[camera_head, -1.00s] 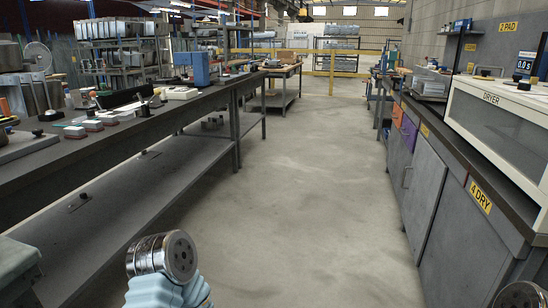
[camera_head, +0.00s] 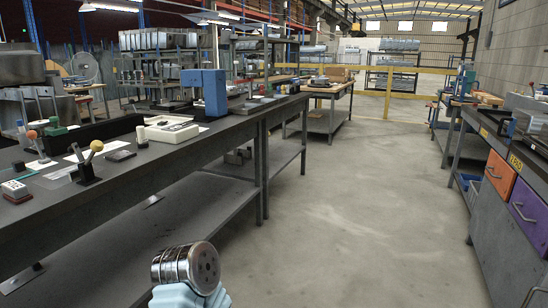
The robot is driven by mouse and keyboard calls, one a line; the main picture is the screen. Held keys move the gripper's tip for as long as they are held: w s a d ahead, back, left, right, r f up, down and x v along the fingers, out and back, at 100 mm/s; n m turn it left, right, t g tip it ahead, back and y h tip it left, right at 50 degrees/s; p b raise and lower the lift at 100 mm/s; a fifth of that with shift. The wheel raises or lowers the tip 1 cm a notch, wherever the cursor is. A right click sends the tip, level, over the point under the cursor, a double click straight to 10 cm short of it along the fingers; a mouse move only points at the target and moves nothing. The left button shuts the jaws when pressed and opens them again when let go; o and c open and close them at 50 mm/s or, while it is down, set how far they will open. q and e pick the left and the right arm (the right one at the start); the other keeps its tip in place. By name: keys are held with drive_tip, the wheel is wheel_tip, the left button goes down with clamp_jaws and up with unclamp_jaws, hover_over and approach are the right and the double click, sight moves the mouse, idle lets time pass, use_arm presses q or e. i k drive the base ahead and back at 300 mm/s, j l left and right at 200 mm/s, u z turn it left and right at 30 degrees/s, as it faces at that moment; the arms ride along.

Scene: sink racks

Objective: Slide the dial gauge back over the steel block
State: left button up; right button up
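I cannot make out the dial gauge or the steel block for certain; the items on the left workbench (camera_head: 190,152) are small at this distance. A blue upright device (camera_head: 208,91) stands toward the bench's far end, with a pale flat instrument (camera_head: 172,130) in front of it. Neither of my grippers shows; only a metal joint of one of my arms is at the bottom edge.
A clear concrete aisle (camera_head: 350,210) runs ahead between the left workbench and the right cabinets, which have orange (camera_head: 499,174) and purple (camera_head: 531,206) drawers. A smaller table (camera_head: 325,90) stands beyond the left bench. A yellow rail (camera_head: 420,97) crosses the far end.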

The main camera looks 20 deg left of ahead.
sight(43, 125)
drive_tip(key=i+u, duration=0.1)
drive_tip(key=i, duration=0.45)
drive_tip(key=i+l, duration=0.15)
drive_tip(key=i, duration=0.35)
drive_tip(key=i+l+u, duration=0.15)
drive_tip(key=i, duration=0.4)
drive_tip(key=i+l, duration=0.15)
drive_tip(key=i, duration=0.35)
drive_tip(key=j+u, duration=0.05)
